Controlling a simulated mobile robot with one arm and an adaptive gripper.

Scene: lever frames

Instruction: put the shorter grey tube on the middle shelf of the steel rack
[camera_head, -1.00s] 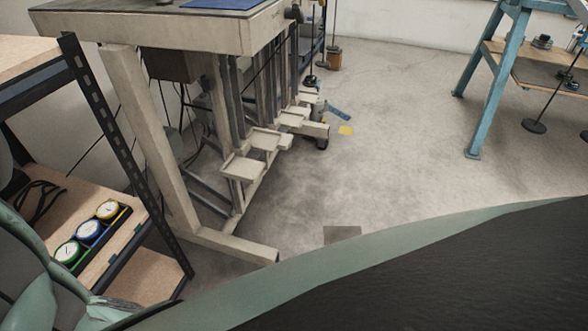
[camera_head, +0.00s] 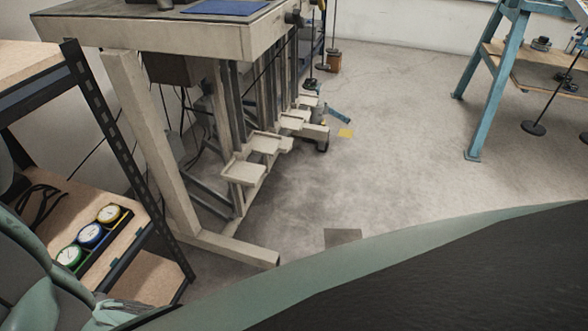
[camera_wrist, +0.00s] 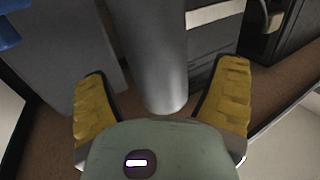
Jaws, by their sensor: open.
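In the wrist view a smooth grey tube (camera_wrist: 154,45) reaches down from the top edge, its rounded near end between the two yellow-padded fingers. My gripper (camera_wrist: 165,72) is open, with a visible gap on both sides of the tube. Whether this is the shorter tube cannot be told, as its far end is out of view. A dark rack with perforated uprights (camera_head: 98,115) and wooden shelves stands at the left in the head view, partly cut off. My fingers and the tube are not visible there.
A tray of round gauges (camera_head: 95,240) sits on a rack shelf, beside black cable (camera_head: 38,205). A beige workbench (camera_head: 190,35) stands behind. A blue-legged table (camera_head: 488,90) is at the right. The floor between is mostly clear. A broad grey panel (camera_wrist: 70,55) stands left of the tube.

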